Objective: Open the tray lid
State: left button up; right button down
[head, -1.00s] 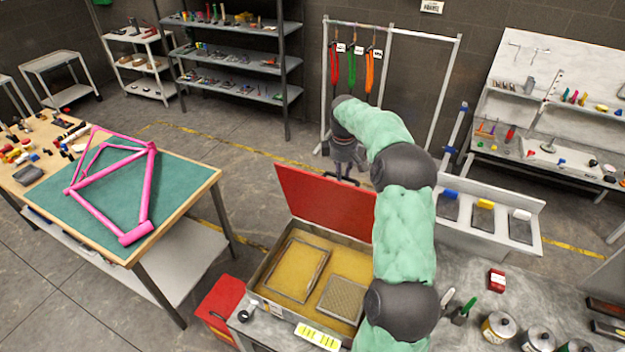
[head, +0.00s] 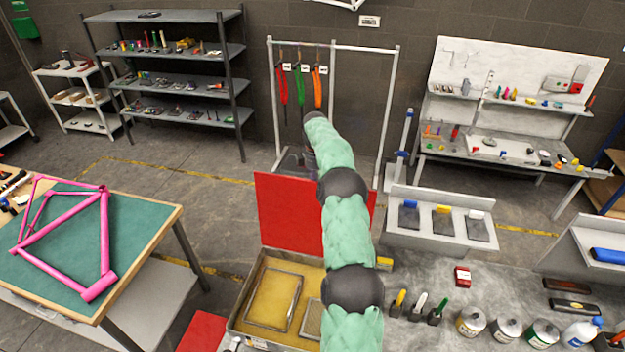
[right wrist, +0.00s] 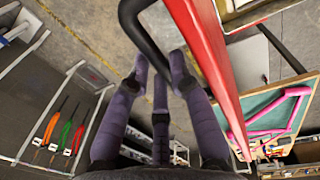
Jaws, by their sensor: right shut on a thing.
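The tray (head: 243,310) is a shallow box with a yellow inside, on the grey bench. Its red lid (head: 285,215) stands raised at the tray's far edge, and the inside is exposed. My right arm reaches across the tray and hides part of it and of the lid. My right gripper (head: 300,160) is beyond the lid's top edge. In the right wrist view, the purple fingers of the gripper (right wrist: 162,72) are closed at a black bar handle (right wrist: 143,32) beside the red lid (right wrist: 205,45). The exact finger contact is partly hidden. My left gripper is not in view.
Bottles and jars (head: 471,321) stand on the bench at right, near brushes (head: 437,312). A white holder (head: 440,232) is behind them. A hanging rack (head: 334,50) stands beyond the lid. A pink frame (head: 70,240) lies on the left table.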

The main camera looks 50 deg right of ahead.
jog(key=shift+s+a+f, duration=0.1)
jog(key=shift+f, duration=0.45)
jog(key=shift+s+a+f, duration=0.1)
jog(key=shift+f, duration=0.45)
jog(key=c, duration=1.3)
grip_release()
jog(key=shift+o, duration=1)
jog(key=shift+d, duration=0.15)
jog(key=shift+w+d+r, duration=0.15)
jog(key=shift+w+d, duration=0.05)
jog(key=shift+d, duration=0.05)
jog(key=shift+a+r, duration=0.2)
jog(key=shift+r, duration=0.55)
notch_tip(320, 180, up, 11)
jog(key=shift+s+a+f, duration=0.15)
jog(key=shift+f, duration=0.05)
jog(key=shift+f, duration=0.15)
